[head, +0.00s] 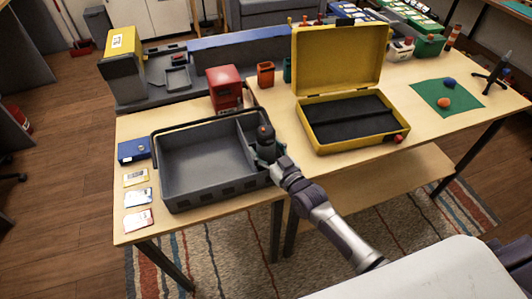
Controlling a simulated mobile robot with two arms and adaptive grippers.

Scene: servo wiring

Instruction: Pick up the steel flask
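My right gripper (267,150) is over the right-hand compartment of the grey tote (205,199), near the tote's right wall. A dark, upright shape with a small orange spot shows at the gripper. I cannot tell whether this is part of the gripper or something between its fingers. The fingers are too small and dark to show whether they are open or shut. I cannot make out a steel flask for certain; it may be hidden by the gripper or the tote wall. My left gripper is not in view.
The tote's large left compartment looks empty. A red box (225,86) stands behind the tote, and an open yellow case (351,146) lies to its right. A blue box (133,150) and cards (138,197) lie to its left. A green mat (468,99) is far right.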

